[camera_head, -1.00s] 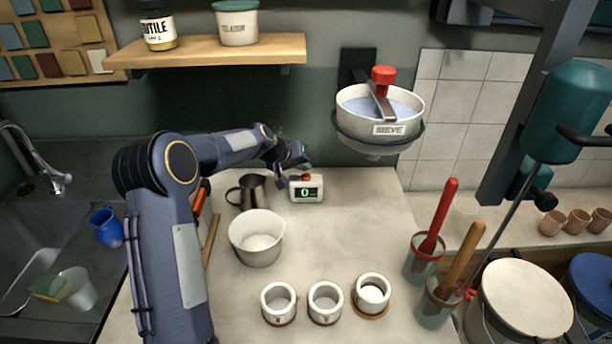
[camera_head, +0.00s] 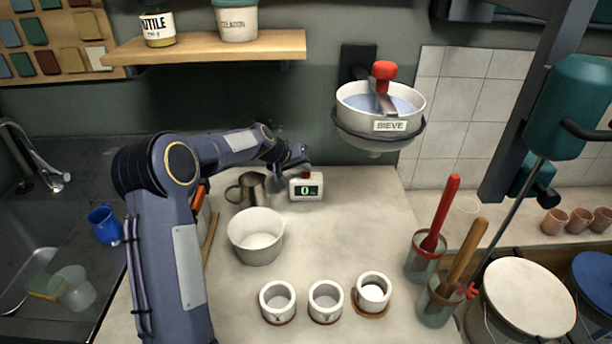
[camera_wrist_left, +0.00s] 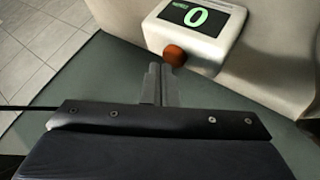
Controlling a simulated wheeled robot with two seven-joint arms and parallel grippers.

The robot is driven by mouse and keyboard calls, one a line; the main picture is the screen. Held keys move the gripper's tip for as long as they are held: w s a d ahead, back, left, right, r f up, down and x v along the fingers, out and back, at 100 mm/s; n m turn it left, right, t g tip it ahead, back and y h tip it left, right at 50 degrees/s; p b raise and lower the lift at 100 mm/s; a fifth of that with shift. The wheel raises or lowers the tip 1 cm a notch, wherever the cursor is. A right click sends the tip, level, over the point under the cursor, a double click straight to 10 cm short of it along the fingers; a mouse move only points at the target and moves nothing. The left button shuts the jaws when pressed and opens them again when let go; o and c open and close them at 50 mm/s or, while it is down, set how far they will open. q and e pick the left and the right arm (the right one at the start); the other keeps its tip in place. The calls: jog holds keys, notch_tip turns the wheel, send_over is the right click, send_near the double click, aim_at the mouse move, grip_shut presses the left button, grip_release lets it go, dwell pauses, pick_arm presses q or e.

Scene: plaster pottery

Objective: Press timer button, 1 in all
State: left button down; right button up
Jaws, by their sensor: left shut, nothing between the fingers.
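The timer (camera_head: 306,187) is a small white box at the back of the counter, with a dark display showing a green 0. In the left wrist view the timer (camera_wrist_left: 200,28) fills the upper part, and its round orange-brown button (camera_wrist_left: 174,56) faces my fingers. My left gripper (camera_wrist_left: 163,70) is shut and empty, its tips just short of the button or at it; I cannot tell whether they touch. In the head view my left gripper (camera_head: 303,168) is above the timer's top. My right gripper is not in view.
A metal pitcher (camera_head: 251,188) stands just left of the timer, and a white bowl (camera_head: 257,238) in front of it. Three white cups stand nearer the front. A sieve (camera_head: 378,118) hangs above to the right. The counter right of the timer is clear.

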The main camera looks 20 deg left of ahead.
aim_at(303, 176)
pick_arm(q)
jog(key=shift+f+b, duration=0.4)
jog(key=shift+b, duration=0.05)
dwell(0.6)
dwell(0.4)
jog(key=shift+r+p, duration=0.45)
jog(key=shift+r, duration=0.4)
jog(key=shift+r+p, duration=1.6)
jog(key=shift+r, duration=0.95)
